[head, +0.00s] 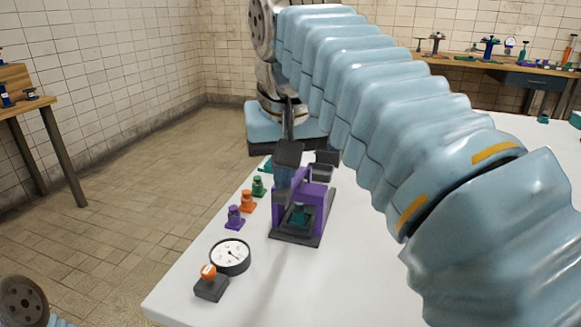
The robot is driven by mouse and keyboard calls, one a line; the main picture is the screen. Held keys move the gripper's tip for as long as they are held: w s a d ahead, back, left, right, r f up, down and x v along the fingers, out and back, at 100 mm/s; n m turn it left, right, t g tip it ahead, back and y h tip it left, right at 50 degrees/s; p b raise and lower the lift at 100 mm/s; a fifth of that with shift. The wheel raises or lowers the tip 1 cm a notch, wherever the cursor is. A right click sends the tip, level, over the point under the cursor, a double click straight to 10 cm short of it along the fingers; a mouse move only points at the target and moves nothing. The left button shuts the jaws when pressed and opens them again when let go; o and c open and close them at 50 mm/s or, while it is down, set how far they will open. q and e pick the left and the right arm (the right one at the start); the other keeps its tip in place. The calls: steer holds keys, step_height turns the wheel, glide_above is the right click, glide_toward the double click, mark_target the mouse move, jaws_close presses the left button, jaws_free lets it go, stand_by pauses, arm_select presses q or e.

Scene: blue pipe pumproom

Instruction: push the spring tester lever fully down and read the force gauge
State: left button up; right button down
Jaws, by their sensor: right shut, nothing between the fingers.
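The spring tester (303,187) is a purple frame on a dark base plate, standing on the white table. A small teal part sits inside its frame. My right gripper (286,178) reaches down from above at the tester's upper left side. Its dark fingers are shut and empty. They overlap the top of the frame, and I cannot tell whether they touch it. The lever cannot be made out clearly here. The force gauge (231,257), a round white dial with a black rim, lies nearer on the table. Its reading is too small to tell. My left gripper is out of view.
A dark box with an orange knob (210,284) stands just in front of the gauge. Purple (235,218), orange (247,202) and green (258,187) small pieces line the table's left edge. Dark trays (321,172) sit behind the tester. My right arm covers much of the table's right side.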

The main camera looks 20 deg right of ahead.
steer(key=shift+r, duration=2.95)
